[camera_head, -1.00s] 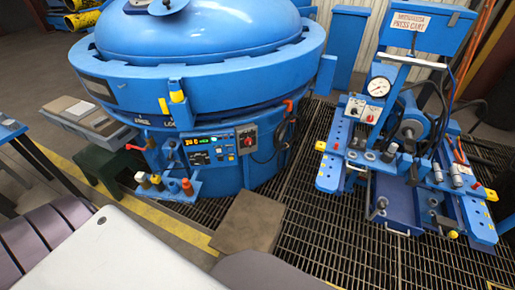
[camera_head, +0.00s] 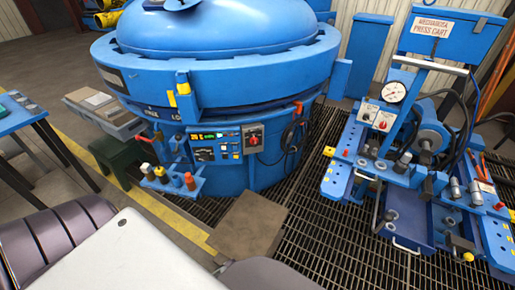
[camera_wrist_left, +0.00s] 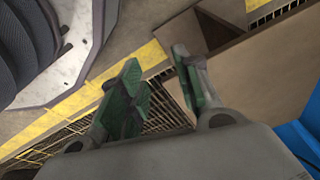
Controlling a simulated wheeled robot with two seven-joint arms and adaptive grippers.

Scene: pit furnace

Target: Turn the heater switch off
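The blue pit furnace (camera_head: 222,70) stands in the middle of the head view with its domed lid on. Its control panel (camera_head: 216,147) is on the front, with a lit display and several buttons. At the panel's right end, a red rotary switch on a grey plate (camera_head: 252,140) looks like the heater switch; its setting is too small to read. My left gripper (camera_wrist_left: 157,65) shows only in the left wrist view, its green-padded fingers apart and empty above the floor grating. The switch is not visible there. My right gripper is in neither view.
A brown block (camera_head: 249,224) lies on the grating (camera_head: 310,235) before the furnace. A small blue stand (camera_head: 172,183) with knobs juts out left of the panel. A blue press cart (camera_head: 420,150) stands at right, a table (camera_head: 30,125) at left. Open grating lies between furnace and cart.

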